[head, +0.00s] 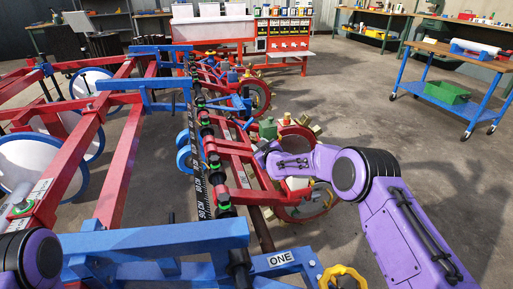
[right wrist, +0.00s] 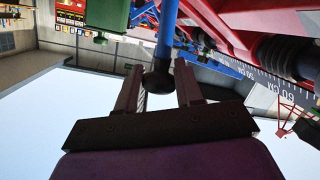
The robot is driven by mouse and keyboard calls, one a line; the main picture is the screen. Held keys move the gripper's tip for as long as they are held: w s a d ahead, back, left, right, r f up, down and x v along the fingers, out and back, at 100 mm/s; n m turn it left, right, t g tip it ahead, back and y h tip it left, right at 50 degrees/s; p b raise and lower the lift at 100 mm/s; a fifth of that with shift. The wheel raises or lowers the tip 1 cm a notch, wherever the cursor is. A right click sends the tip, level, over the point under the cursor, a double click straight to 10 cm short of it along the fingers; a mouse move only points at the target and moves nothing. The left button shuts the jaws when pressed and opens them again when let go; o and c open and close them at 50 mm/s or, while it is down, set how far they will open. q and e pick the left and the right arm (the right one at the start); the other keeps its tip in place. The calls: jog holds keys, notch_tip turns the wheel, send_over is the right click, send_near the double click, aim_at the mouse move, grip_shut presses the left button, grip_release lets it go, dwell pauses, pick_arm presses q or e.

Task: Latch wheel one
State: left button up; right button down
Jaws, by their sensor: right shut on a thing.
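A sign reading ONE (head: 281,259) is on the blue frame bar at the lower middle of the head view. A red-rimmed wheel (head: 318,207) stands under my right arm, partly hidden by it. In the right wrist view, a blue lever with a dark round knob (right wrist: 160,82) sits between the jaws of my right gripper (right wrist: 159,88), which is shut on it. In the head view, the end of my right arm reaches in beside the red row unit, and its jaws are hard to make out. My left gripper is out of the picture.
The planter's red beams (head: 90,135) and blue bars fill the left. A black-and-white scale strip (head: 203,190) runs along the toolbar. A yellow handwheel (head: 343,277) is at the bottom. A blue cart (head: 440,98) with a green bin stands at right, with open floor before it.

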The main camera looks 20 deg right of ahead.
jog(key=shift+r, duration=0.2)
jog(key=c, duration=0.8)
grip_release()
jog(key=shift+a, duration=0.1)
jog(key=shift+f, duration=0.1)
jog(key=p+v, duration=0.3)
jog(key=v, duration=0.7)
jog(key=shift+s, duration=0.25)
